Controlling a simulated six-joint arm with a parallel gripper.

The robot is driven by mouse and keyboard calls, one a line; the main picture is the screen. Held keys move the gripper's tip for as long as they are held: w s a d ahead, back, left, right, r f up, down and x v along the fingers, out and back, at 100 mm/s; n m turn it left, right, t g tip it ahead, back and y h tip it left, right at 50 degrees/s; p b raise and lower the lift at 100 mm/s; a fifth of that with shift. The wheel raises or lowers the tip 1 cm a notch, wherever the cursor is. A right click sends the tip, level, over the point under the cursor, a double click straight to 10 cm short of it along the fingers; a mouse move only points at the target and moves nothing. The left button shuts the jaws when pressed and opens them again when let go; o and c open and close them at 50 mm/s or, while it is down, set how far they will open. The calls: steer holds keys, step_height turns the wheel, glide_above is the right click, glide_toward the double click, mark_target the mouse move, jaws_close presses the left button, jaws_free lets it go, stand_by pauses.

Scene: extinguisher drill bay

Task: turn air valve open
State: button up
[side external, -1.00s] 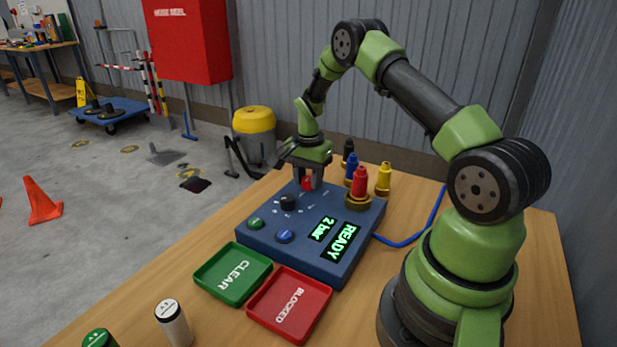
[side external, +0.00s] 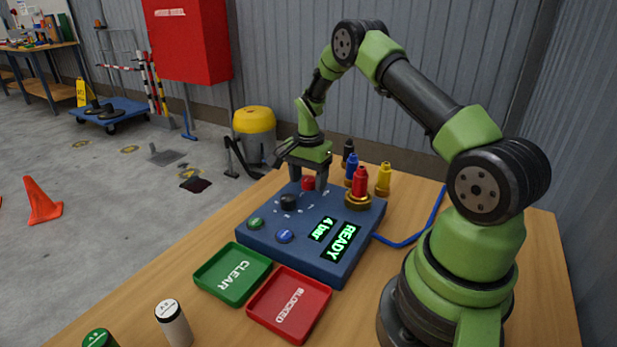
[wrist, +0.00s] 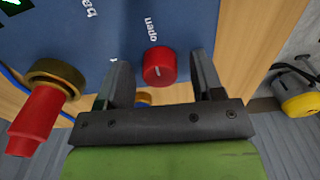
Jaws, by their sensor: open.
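The red valve knob (side external: 309,184) stands on the far part of the blue control panel (side external: 262,240). In the wrist view the red knob (wrist: 159,68) shows a pale pointer mark, with the word "open" printed on the panel beside it. My gripper (side external: 308,177) is open just above the knob, one finger on each side. In the wrist view, gaps show between the knob and both fingers of my gripper (wrist: 161,75). The panel's display (side external: 332,238) reads "4 bar" and "READY".
A black dial (side external: 288,202), a green button (side external: 256,223) and a blue button (side external: 285,236) are on the panel. A red nozzle (side external: 360,183) in a brass ring stands close right of my gripper. Green (side external: 211,298) and red (side external: 255,318) trays lie in front.

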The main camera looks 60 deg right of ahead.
mark_target(308, 178)
step_height(308, 178, up, 9)
steer(key=shift+f, duration=0.1)
steer(key=shift+r, duration=0.6)
steer(key=s+a+r+n+t, duration=0.45)
steer(key=a+r+n, duration=0.25)
steer(key=a+r, duration=0.7)
steer(key=s+a+r+n+t+y, duration=0.1)
steer(key=s+a+n, duration=0.2)
steer(key=s, duration=0.4)
steer(key=s+a+r+n+t+y, duration=0.1)
steer(key=s+a+n, duration=0.3)
steer(key=s, duration=0.3)
steer(key=shift+s+a+r+t, duration=0.35)
steer(key=shift+a+r, duration=0.05)
steer(key=shift+a, duration=0.25)
